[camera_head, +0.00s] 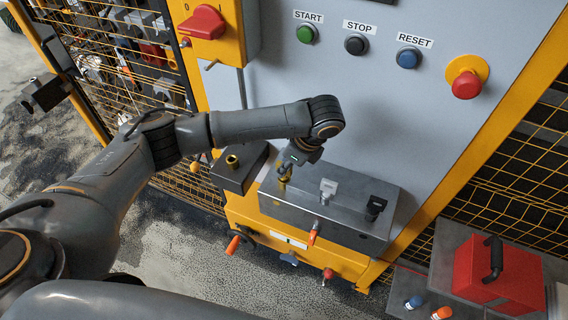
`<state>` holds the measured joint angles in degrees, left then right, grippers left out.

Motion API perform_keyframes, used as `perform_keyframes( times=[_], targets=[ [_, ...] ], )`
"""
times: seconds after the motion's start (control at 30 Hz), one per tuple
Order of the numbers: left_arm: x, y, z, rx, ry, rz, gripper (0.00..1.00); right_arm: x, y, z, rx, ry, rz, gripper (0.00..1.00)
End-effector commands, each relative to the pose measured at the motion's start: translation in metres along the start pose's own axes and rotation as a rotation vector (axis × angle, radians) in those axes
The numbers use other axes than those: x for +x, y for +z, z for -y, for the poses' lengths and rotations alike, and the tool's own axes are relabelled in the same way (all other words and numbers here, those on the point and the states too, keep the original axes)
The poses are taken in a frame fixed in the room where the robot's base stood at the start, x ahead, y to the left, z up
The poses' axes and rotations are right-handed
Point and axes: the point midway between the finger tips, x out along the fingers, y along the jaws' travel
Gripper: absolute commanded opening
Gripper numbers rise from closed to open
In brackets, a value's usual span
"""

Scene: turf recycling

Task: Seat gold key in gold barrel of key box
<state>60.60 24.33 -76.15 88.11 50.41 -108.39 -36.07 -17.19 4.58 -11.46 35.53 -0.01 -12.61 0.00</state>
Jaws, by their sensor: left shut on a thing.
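My left gripper (287,168) points down over the left end of a long grey metal box (335,222), which I take for the key box. It is shut on the gold key (284,175), of which only a small part shows below the fingers. I cannot tell whether the key's tip is in a barrel; the gripper hides that spot. A silver key-like piece (328,187) and a black one (375,206) stand upright on the same box. A gold cylinder (232,162) stands on a smaller dark box (240,175) to the left. My right gripper is out of view.
Behind is a grey panel with green (306,33), black and blue buttons and a red emergency stop (467,77). A red rotary handle (203,22) is at upper left. Orange-tipped levers (313,236) hang below the box. A red toolbox (498,275) stands at lower right. Yellow mesh fences flank the panel.

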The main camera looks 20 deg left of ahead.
Motion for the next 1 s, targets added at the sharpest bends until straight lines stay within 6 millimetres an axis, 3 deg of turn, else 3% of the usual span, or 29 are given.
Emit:
perform_keyframes(
  times=[0.23,0.27,0.3,0.4,0.77,1.0],
  targets=[
    [0.006,-0.003,0.000,0.000,0.000,0.000,0.00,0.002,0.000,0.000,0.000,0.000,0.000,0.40],
    [0.006,-0.003,0.000,0.000,0.000,0.000,0.14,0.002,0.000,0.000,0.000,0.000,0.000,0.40],
    [0.005,-0.002,0.000,0.000,0.000,0.000,0.23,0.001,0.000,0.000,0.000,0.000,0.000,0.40],
    [0.005,-0.002,0.000,0.000,0.000,0.000,0.39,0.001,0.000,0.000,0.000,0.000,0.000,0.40],
    [0.001,-0.003,0.001,0.000,-0.001,-0.001,0.39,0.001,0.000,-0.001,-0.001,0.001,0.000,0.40],
    [-0.042,-0.003,0.002,0.001,-0.006,-0.003,0.39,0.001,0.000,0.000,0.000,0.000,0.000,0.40]
  ],
)
